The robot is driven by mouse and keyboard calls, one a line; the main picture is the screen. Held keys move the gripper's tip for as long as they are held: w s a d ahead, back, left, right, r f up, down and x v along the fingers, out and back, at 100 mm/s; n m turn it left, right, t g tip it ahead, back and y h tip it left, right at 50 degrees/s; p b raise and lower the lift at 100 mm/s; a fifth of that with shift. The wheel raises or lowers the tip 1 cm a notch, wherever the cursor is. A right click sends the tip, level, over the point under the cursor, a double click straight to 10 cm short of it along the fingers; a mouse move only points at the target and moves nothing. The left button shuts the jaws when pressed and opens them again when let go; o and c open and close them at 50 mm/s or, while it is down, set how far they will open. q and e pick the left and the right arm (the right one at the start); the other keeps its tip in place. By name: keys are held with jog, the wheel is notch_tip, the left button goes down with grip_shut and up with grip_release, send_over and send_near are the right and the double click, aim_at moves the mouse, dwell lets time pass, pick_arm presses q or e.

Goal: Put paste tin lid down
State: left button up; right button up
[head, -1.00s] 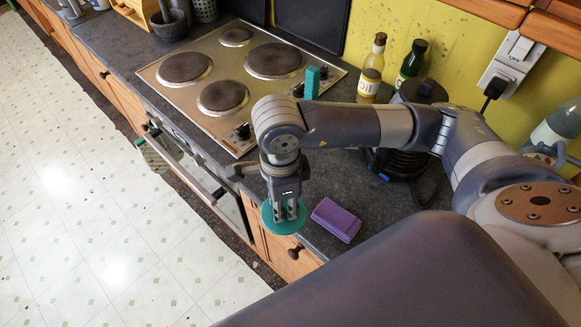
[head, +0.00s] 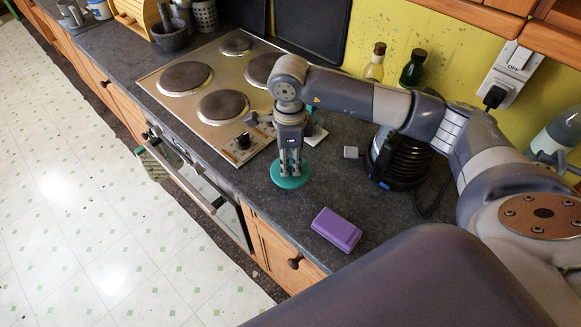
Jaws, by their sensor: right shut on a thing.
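The paste tin lid (head: 291,178) is a round teal disc in the head view, over the dark worktop between the hob and the purple block. My right gripper (head: 290,165) points down and is shut on the lid from above. I cannot tell whether the lid touches the worktop. I cannot make out the paste tin itself. My left gripper does not show.
A purple block (head: 337,229) lies near the worktop's front edge. The hob (head: 195,100) is left of the lid. Oil bottles (head: 412,68) stand at the back wall.

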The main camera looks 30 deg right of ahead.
aim_at(291, 161)
jog(key=shift+w+d+f, duration=0.1)
jog(key=shift+w+d, duration=0.05)
jog(key=shift+w, duration=0.1)
jog(key=shift+f, duration=0.25)
notch_tip(291, 161, down, 2)
jog(key=shift+s+f+b, duration=0.1)
jog(key=shift+f+b, duration=0.15)
jog(key=shift+b, duration=0.5)
jog(key=shift+f, duration=0.25)
jog(key=shift+f, duration=0.1)
jog(key=o, duration=1)
jog(key=shift+o, duration=0.2)
